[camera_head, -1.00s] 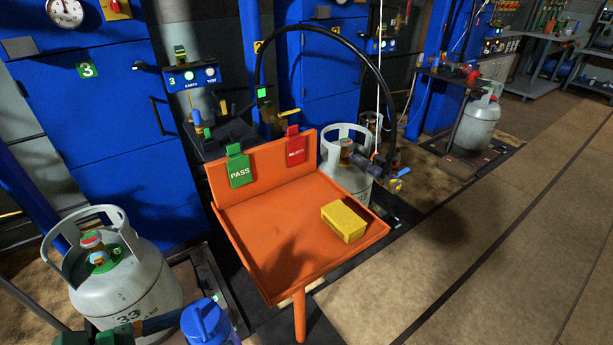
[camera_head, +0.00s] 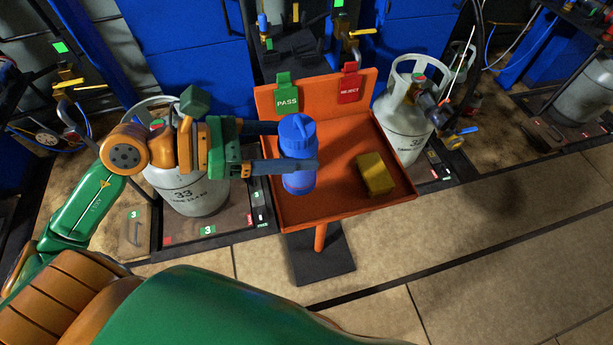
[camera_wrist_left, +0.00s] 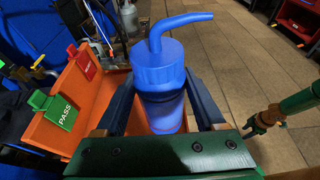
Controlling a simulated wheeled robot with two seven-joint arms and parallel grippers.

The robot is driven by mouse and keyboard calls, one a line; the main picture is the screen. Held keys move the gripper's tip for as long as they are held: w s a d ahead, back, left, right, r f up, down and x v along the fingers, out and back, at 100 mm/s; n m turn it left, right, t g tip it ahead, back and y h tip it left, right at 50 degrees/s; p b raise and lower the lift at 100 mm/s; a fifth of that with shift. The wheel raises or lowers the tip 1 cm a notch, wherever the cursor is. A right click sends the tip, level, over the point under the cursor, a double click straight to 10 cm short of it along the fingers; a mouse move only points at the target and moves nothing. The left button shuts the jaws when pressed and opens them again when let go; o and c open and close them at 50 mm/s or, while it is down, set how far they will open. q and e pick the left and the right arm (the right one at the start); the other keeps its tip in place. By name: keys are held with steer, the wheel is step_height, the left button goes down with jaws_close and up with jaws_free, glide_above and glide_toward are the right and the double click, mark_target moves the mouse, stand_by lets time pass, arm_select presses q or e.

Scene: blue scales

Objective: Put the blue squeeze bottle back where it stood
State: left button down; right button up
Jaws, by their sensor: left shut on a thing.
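The blue squeeze bottle (camera_head: 297,135) has a bent spout and looks upright. My left gripper (camera_head: 305,166) is shut on it, one finger on either side of its body. The bottle is in front of the left part of the orange tray (camera_head: 330,213) in the head view; I cannot tell whether its base touches the tray. In the left wrist view the bottle (camera_wrist_left: 160,85) stands between the fingers (camera_wrist_left: 160,108), with its lower end partly hidden. My right gripper (camera_wrist_left: 262,120) appears small at the right of the wrist view; its jaws are unclear.
A yellow block (camera_head: 374,174) lies on the tray's right part. A green PASS tag (camera_head: 286,97) and a red REJECT tag (camera_head: 350,85) hang on its back wall. Grey gas cylinders stand left (camera_head: 190,190) and right (camera_head: 402,120) of the tray. Floor in front is open.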

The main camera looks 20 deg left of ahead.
arm_select(q)
steer(key=w+f+p, duration=0.1)
steer(key=w+f, duration=0.3)
steer(key=f, duration=0.4)
steer(key=shift+w+f, duration=0.3)
steer(key=shift+w, duration=0.1)
arm_select(e)
steer(key=shift+r, duration=0.2)
arm_select(q)
steer(key=shift+d, duration=0.1)
arm_select(e)
steer(key=shift+f, duration=0.1)
arm_select(q)
steer(key=shift+f, duration=0.2)
jaws_free()
steer(key=shift+r, duration=0.1)
arm_select(e)
steer(key=shift+f, duration=0.1)
